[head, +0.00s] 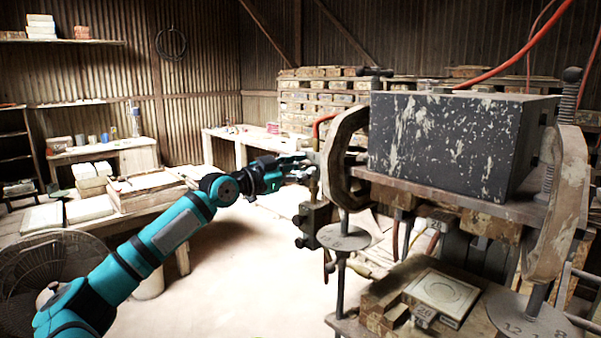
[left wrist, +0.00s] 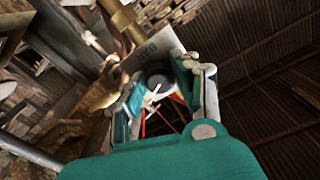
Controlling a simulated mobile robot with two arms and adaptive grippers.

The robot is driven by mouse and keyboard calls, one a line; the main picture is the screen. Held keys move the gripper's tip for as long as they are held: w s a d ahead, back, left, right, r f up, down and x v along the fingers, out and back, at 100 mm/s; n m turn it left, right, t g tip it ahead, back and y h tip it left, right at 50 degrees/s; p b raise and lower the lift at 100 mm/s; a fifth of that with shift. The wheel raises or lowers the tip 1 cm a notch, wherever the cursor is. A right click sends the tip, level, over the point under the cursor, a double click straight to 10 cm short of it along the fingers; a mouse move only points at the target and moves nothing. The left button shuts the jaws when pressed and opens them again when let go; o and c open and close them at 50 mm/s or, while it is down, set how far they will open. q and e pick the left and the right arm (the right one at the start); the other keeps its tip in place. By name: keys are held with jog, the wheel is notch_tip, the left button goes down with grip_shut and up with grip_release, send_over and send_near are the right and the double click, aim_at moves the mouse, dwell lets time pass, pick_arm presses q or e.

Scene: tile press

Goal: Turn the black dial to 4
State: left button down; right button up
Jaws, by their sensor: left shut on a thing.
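The black dial (left wrist: 158,78) shows in the left wrist view as a dark round knob with a pale pointer-like mark, in front of a grey metal plate (left wrist: 150,52) with dark lettering. My left gripper (left wrist: 160,92) is shut on the dial, with a finger on each side of it. In the head view my left gripper (head: 303,170) reaches to the left side of the press (head: 455,145), beside its brass fittings. The dial cannot be made out there. The number it points to is too small to read. My right gripper is not in view.
Two round numbered plates sit on the press posts, one at the left (head: 343,237) and one at the lower right (head: 528,318). A pale square tile (head: 441,292) lies low in the press. A fan (head: 45,275) stands at lower left; the middle floor is clear.

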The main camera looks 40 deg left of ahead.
pick_arm(q)
jog(key=n, duration=0.3)
jog(key=shift+r+n, duration=0.1)
jog(key=shift+n, duration=1.7)
jog(key=c, duration=1)
grip_release()
